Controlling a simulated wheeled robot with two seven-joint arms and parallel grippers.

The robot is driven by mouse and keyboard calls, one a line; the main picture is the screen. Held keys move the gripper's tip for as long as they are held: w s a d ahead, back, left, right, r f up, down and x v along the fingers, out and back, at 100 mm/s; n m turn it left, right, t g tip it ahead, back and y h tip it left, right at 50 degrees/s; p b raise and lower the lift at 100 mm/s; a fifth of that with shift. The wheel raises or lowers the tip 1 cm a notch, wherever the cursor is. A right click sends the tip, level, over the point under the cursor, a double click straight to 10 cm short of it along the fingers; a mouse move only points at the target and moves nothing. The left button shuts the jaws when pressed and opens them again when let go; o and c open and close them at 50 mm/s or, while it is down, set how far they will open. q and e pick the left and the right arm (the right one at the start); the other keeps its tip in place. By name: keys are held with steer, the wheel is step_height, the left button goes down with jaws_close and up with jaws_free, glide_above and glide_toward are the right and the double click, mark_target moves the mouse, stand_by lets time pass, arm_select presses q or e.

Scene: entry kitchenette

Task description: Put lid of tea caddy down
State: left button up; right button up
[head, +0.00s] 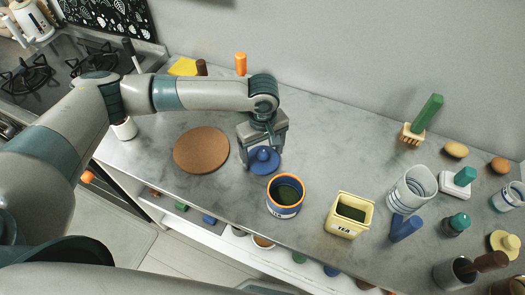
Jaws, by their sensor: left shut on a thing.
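My left gripper (262,143) reaches down over the counter and is shut on a round blue lid (263,167) by its knob. The lid is level, at or just above the counter; I cannot tell whether it touches. A round blue caddy (284,208) with an orange rim stands open just in front and to the right of the lid, with dark green contents. A square yellow tin (345,228) marked TEA also stands open, further right. My right gripper is not in view.
A round cork mat (201,150) lies bare left of the lid. A white-grey pot (411,190), a blue item (404,228) and several small things crowd the right. An orange-topped item (240,63) stands behind my arm.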

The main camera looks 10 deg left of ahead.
mark_target(263, 152)
arm_select(q)
steer(key=shift+f, duration=0.1)
steer(key=o, duration=1.2)
steer(key=shift+r, duration=0.6)
step_height(263, 152, up, 11)
steer(key=shift+r+b, duration=0.1)
steer(key=shift+b, duration=1)
